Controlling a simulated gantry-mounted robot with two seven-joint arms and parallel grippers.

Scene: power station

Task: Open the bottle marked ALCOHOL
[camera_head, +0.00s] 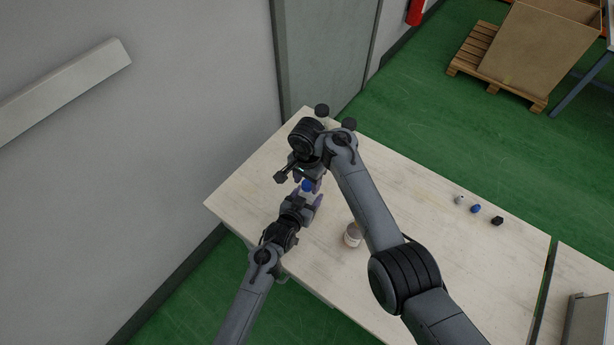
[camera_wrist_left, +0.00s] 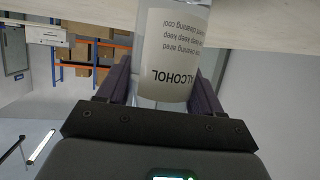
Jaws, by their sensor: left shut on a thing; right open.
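My left gripper (camera_head: 308,200) is shut on the bottle marked ALCOHOL. In the left wrist view the clear bottle (camera_wrist_left: 172,60) stands between the two dark fingers, with its white label upside down in the picture. In the head view mostly its blue cap (camera_head: 307,186) shows; the grippers hide the rest. My right gripper (camera_head: 309,181) is open, right at the blue cap. I cannot tell whether its fingers touch the cap.
The pale wooden table (camera_head: 420,200) is mostly clear. A bottle with a pale label (camera_head: 352,235) stands near my right forearm. A white cap (camera_head: 459,200), a blue cap (camera_head: 476,208) and a black cap (camera_head: 497,221) lie on the right. A grey wall borders the left.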

